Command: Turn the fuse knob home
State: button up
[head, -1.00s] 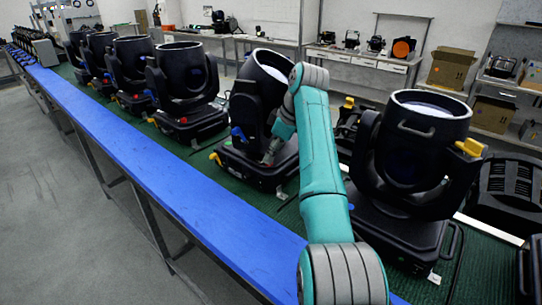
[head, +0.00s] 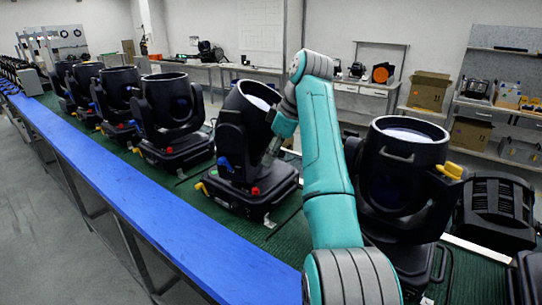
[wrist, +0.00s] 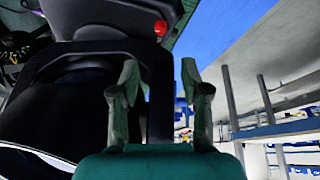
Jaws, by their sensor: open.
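A red knob (head: 255,191), which looks like the fuse knob, sits on the front of the black base (head: 232,204) of the moving-head light beside my arm. In the wrist view the red knob (wrist: 160,28) shows beyond the fingertips, a little above the gap between them. The knob's turn angle is too small to read.
A second black light (head: 405,165) with a yellow clamp stands close on the right of my arm. More lights (head: 168,115) line the green mat to the left. The blue table edge (head: 150,200) in front is clear. Shelves and boxes stand at the back.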

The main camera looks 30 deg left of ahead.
aim_at(256, 189)
jog(key=a+f+m, duration=0.1)
jog(key=f, duration=0.2)
jog(key=a+f+m+t, duration=0.1)
jog(key=a+f+m, duration=0.1)
jog(key=f, duration=0.2)
jog(key=s+a+f+m, duration=0.1)
jog(key=f, duration=0.3)
jog(key=shift+a+f+t, duration=0.1)
jog(key=shift+a+t, duration=0.1)
jog(key=shift+t, duration=0.2)
grip_shut()
